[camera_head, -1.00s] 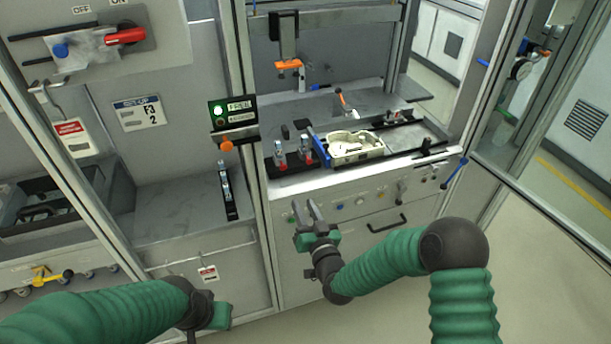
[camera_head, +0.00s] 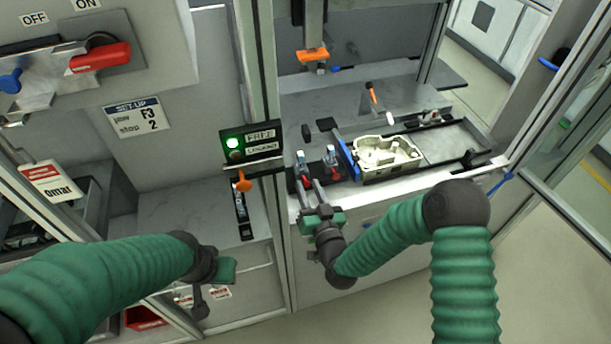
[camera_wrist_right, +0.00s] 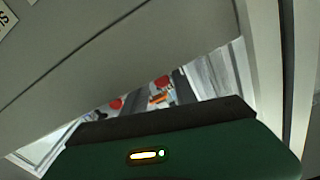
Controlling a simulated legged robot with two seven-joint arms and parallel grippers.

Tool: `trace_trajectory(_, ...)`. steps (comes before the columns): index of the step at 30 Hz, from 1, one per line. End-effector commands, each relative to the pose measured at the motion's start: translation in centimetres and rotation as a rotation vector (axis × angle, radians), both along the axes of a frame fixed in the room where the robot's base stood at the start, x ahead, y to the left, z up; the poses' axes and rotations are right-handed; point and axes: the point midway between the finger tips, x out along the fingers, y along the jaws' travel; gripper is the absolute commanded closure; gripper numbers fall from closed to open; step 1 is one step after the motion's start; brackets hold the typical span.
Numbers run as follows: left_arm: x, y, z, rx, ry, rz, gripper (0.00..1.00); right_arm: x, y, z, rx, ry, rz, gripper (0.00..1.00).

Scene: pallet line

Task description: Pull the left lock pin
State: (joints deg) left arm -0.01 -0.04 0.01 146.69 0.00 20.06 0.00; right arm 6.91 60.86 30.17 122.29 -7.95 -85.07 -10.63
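Two small upright pins with pale tops and red parts stand side by side on a black strip at the bench's front left: the left pin (camera_head: 301,163) and the right pin (camera_head: 331,157). My right gripper (camera_head: 309,186) is just in front of the left pin, its two fingers apart and pointing at it. Whether they touch it is unclear. In the right wrist view two red spots (camera_wrist_right: 116,104) show beyond the dark gripper edge; the fingertips do not show clearly. My left gripper (camera_head: 222,271) hangs low at the lower left, its fingers not clear.
A pale cast housing (camera_head: 388,158) sits on the bench right of a blue bar (camera_head: 345,157). An orange-handled tool (camera_head: 372,95) stands behind.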

Motion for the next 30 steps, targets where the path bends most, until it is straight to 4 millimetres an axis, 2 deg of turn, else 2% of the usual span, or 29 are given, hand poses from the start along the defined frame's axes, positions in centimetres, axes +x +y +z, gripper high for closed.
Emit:
trace_trajectory(6,-0.01,0.00,-0.01,0.000,0.001,0.000,0.64,0.23,0.10,0.38,0.003,-0.011,0.001,0.71)
trace_trajectory(13,0.00,0.00,-0.01,0.000,0.000,0.000,0.64,0.16,0.11,0.38,0.002,-0.010,0.001,1.00)
trace_trajectory(30,0.01,0.00,0.01,0.000,0.000,0.000,0.64,0.16,0.05,0.41,0.003,-0.011,0.000,1.00)
